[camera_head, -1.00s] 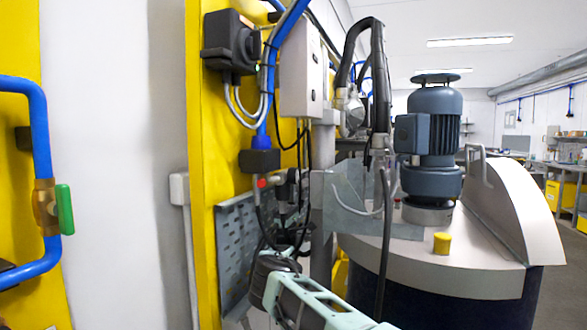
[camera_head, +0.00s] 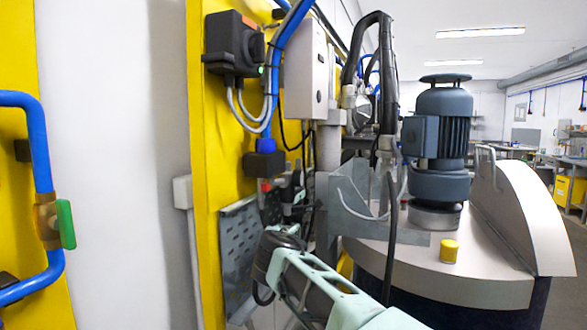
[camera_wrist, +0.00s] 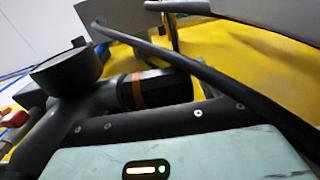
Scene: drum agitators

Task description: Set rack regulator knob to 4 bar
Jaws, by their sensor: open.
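The rack regulator shows close up in the wrist view as a black cylindrical knob (camera_wrist: 160,90) with an orange band, lying roughly sideways. A round black gauge (camera_wrist: 66,72) sits left of it; its dial is not readable. My gripper (camera_wrist: 130,112) is open, with its dark frame just below the knob in that view; contact with the knob cannot be told. In the head view, the dark fittings (camera_head: 287,193) beside the perforated grey plate (camera_head: 240,250) are small and partly hidden by cables and my arm. The pressure setting cannot be read.
A black cable (camera_wrist: 190,65) crosses in front of the knob in the wrist view. The yellow panel (camera_head: 215,130) carries a blue hose and a grey box (camera_head: 305,75). The drum lid (camera_head: 440,262) with its motor (camera_head: 440,130) stands right of my arm.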

